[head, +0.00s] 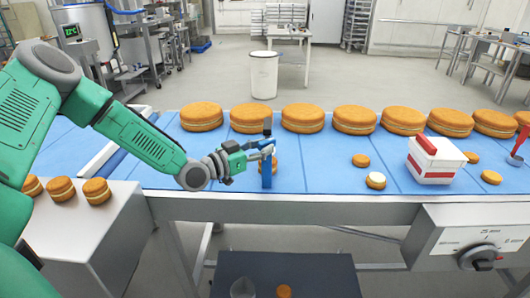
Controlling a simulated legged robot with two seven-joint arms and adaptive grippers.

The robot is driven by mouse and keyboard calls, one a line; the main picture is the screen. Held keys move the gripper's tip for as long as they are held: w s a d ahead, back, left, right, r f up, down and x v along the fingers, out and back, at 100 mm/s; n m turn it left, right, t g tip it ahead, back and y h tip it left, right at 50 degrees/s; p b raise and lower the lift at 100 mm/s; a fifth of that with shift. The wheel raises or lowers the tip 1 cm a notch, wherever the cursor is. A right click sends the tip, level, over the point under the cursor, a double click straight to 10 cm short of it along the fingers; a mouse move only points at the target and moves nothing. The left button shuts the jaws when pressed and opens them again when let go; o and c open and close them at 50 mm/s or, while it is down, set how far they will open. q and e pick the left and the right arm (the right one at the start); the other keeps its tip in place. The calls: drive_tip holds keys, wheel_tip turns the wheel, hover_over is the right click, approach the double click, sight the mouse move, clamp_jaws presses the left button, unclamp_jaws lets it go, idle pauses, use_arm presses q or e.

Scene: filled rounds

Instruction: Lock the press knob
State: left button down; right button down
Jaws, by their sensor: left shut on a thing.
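A dark round knob (481,257) sits on the light grey control panel (440,240) at the lower right, with printed markings around it. It is the only knob I can make out, and I cannot tell from its look whether it is locked. My left gripper (266,151) is over the near part of the blue conveyor, far to the left of the knob. It is shut on an upright blue piece (266,174), which partly hides a small round cake behind it. My right gripper is not in view.
The blue conveyor (325,177) carries a row of large filled cakes (303,118) along its far side. A white and red box (434,160) and small rounds stand at the right. Several rounds sit on a grey side table (110,225) at the left. A dark surface (320,270) lies below.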

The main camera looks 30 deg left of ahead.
use_arm(q)
drive_tip(key=m+g+h, duration=0.1)
drive_tip(key=h, duration=0.1)
drive_tip(key=m+g+h+b, duration=0.1)
drive_tip(key=m, duration=0.1)
drive_tip(key=shift+w+a+h, duration=0.2)
drive_tip(key=shift+a+h, duration=0.1)
drive_tip(key=shift+h, duration=0.1)
drive_tip(key=m+g+h+b, duration=0.1)
drive_tip(key=m+g+h, duration=0.2)
drive_tip(key=shift+h+b, duration=0.4)
drive_tip(key=shift+w+a+m+g+h+b, duration=0.15)
drive_tip(key=shift+m+g+h+b, duration=0.2)
drive_tip(key=shift+m+g+h, duration=0.45)
drive_tip(key=shift+r+g, duration=0.1)
drive_tip(key=shift+g, duration=0.2)
drive_tip(key=shift+r+g, duration=0.15)
drive_tip(key=shift+g, duration=0.15)
drive_tip(key=c, duration=1.4)
unclamp_jaws()
drive_tip(key=shift+c, duration=0.2)
